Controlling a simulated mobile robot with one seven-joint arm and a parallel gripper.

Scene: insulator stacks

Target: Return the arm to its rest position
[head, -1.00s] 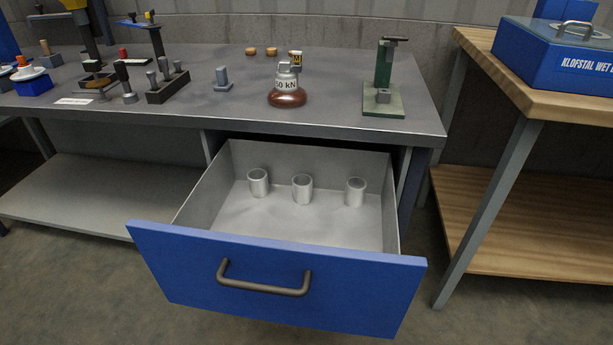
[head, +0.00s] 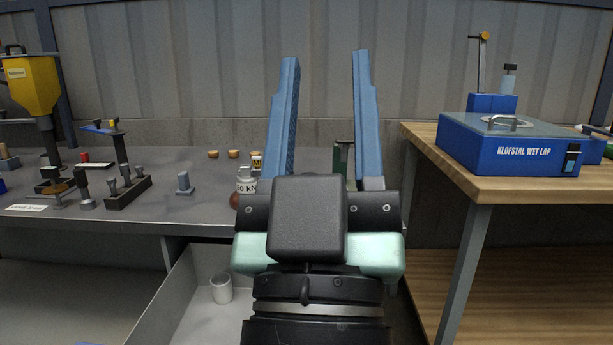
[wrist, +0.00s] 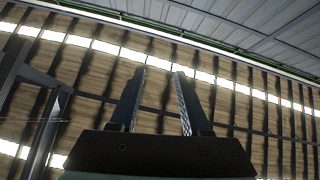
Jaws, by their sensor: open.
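My gripper (head: 323,115) stands upright in the middle of the head view, its two blue fingers pointing up and wide apart. It is open with nothing between the fingers. In the wrist view my gripper (wrist: 160,100) also shows two spread, empty fingers against the wall and roof.
A grey bench (head: 150,215) behind carries an insulator labelled in kN (head: 246,182), partly hidden, and several small tools. A white cup (head: 221,289) stands in the drawer. At right a wooden table (head: 455,175) holds a blue wet lap machine (head: 510,147).

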